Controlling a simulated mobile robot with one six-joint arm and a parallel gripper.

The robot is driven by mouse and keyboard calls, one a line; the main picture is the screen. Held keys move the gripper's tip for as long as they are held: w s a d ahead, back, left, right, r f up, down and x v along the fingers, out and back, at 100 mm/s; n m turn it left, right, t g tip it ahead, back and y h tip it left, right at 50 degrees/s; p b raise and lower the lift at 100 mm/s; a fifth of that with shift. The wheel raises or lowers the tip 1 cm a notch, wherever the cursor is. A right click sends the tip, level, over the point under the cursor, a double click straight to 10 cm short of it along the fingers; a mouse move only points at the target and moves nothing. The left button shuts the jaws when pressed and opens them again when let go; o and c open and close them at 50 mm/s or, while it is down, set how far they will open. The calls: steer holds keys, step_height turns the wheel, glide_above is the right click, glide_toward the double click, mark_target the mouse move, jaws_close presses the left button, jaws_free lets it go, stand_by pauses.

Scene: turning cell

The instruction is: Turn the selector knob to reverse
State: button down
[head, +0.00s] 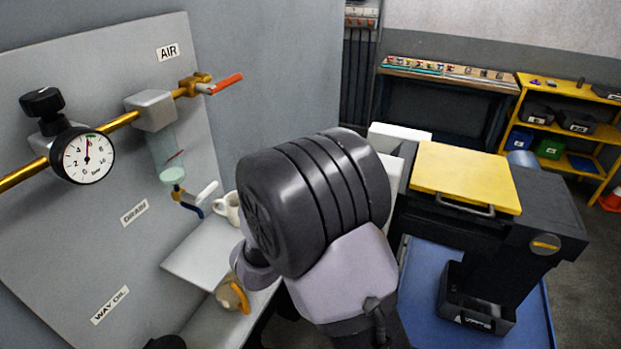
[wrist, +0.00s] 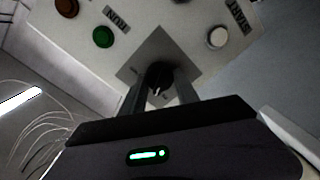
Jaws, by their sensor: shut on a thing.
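The selector knob (wrist: 158,76) is black with a small white pointer mark and sits on a grey square plate (wrist: 136,66) on a light control panel, in the wrist view. My gripper (wrist: 160,92) has its two fingers on either side of the knob and is shut on it. The fingers hide part of the knob and the plate, and I cannot read any position labels around it. In the head view my arm blocks the sight of the knob and the gripper.
The head view shows an air gauge (head: 83,156), a white mug (head: 228,207), a yellow lid (head: 465,178) and a black bin (head: 477,318).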

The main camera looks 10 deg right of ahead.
steer(key=n+p, duration=0.4)
steer(key=shift+n+h, duration=0.3)
stand_by(0.4)
steer(key=c, duration=0.9)
jaws_free()
steer(key=shift+a, duration=0.15)
steer(key=p+v, duration=0.1)
steer(key=v, duration=1.6)
steer(key=shift+s+r, duration=0.1)
steer(key=shift+s, duration=0.05)
